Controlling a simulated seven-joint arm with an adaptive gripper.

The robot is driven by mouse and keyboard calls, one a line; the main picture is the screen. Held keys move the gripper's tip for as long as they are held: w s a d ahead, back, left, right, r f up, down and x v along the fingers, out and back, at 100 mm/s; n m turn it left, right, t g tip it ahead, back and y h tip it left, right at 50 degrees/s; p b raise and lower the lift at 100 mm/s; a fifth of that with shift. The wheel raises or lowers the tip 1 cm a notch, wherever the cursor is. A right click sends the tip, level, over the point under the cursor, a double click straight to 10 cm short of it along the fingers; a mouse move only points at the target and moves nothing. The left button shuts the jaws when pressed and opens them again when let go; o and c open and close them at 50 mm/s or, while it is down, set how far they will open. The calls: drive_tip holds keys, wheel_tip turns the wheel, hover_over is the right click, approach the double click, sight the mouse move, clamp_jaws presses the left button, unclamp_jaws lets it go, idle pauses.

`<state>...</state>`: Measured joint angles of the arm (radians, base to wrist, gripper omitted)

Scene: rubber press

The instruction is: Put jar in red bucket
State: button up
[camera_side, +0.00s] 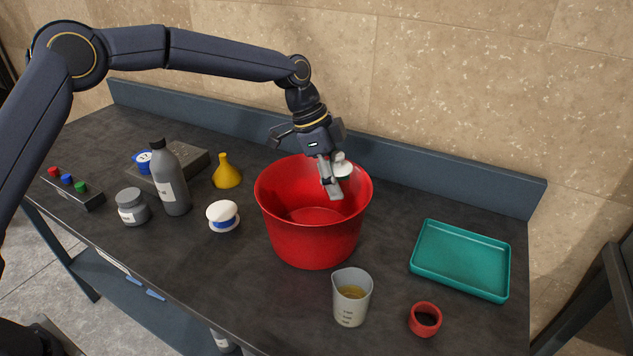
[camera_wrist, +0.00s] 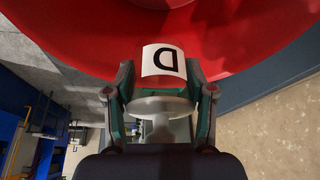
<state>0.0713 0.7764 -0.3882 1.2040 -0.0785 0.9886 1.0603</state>
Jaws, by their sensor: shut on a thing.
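My gripper (camera_side: 334,186) is at the mouth of the red bucket (camera_side: 312,240), with its fingertips inside the rim. In the wrist view my gripper (camera_wrist: 160,92) is shut on the jar, one finger on each side. The jar shows there as a white label (camera_wrist: 163,60) with a black letter D and a pale round end (camera_wrist: 160,106) nearer the camera. In the side view a white part of the jar (camera_side: 343,169) shows beside the fingers, and the rest is hidden. The bucket stands upright, and its visible inside floor looks bare.
A beaker (camera_side: 352,299), a red cup (camera_side: 425,320) and a teal tray (camera_side: 460,262) are to the right.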

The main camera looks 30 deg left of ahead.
wheel_tip(320, 180, down, 14)
drive_tip(key=shift+r, duration=0.1)
idle(0.4)
drive_tip(key=o, duration=1.3)
drive_tip(key=v, duration=0.3)
drive_tip(key=d+v, duration=0.1)
drive_tip(key=v, duration=0.3)
drive_tip(key=d+r+v, duration=0.1)
drive_tip(key=v, duration=0.3)
drive_tip(key=shift+r, duration=0.15)
drive_tip(key=s+a+r+n+t+y, duration=0.2)
drive_tip(key=s+a+r+n, duration=0.3)
drive_tip(key=s+a+r, duration=0.4)
drive_tip(key=s+a+r+n+t+y, duration=0.1)
drive_tip(key=s+a+r+n+y, duration=0.1)
drive_tip(key=s+a+r+n, duration=0.6)
drive_tip(key=s+a+f, duration=0.1)
drive_tip(key=s, duration=0.3)
drive_tip(key=s+a+f+n+t, duration=0.1)
drive_tip(key=s, duration=0.4)
drive_tip(key=s+a+f+n, duration=0.1)
drive_tip(key=s+a+f, duration=0.1)
drive_tip(key=s, duration=0.3)
drive_tip(key=shift+s+f+t, duration=0.1)
drive_tip(key=shift+s+t, duration=0.1)
drive_tip(key=shift+t, duration=0.1)
